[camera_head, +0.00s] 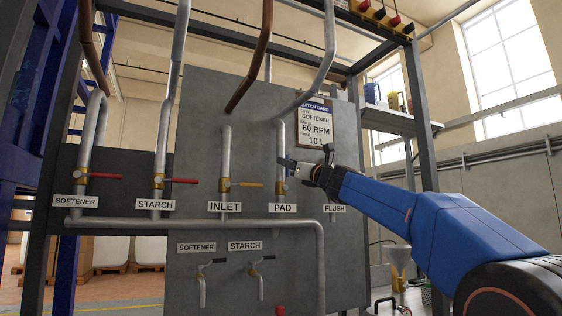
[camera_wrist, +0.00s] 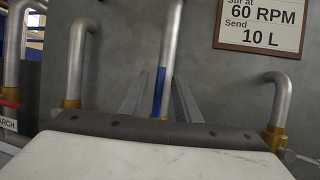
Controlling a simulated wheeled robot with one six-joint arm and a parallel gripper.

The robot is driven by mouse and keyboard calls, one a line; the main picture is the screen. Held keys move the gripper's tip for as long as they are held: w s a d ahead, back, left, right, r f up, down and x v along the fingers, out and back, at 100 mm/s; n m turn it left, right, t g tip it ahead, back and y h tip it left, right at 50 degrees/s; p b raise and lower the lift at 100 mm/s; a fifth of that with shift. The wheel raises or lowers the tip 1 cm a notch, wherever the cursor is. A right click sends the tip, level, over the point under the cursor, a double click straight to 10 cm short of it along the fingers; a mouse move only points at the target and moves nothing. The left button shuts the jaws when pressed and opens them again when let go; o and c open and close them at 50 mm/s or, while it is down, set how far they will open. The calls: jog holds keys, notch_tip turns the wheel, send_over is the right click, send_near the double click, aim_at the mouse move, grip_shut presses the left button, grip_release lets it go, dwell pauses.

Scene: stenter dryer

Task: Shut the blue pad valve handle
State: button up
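The blue pad valve handle (camera_wrist: 159,92) stands upright along its grey pipe in the wrist view, above a brass valve body. In the head view the brass pad valve body (camera_head: 280,188) sits above the PAD label (camera_head: 283,208); the handle is mostly hidden there by my gripper. My gripper (camera_head: 284,164) reaches in from the right at the pad pipe. In the wrist view its two fingers (camera_wrist: 160,95) are apart, one on each side of the handle, with gaps visible. Whether either finger touches it I cannot tell.
Red-handled starch (camera_head: 180,181) and softener (camera_head: 106,176) valves are farther left. The flush pipe (camera_wrist: 282,100) stands to the right. A batch card (camera_head: 315,121) hangs above.

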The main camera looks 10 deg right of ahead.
jog(key=shift+x, duration=2.55)
jog(key=shift+c, duration=0.6)
grip_shut()
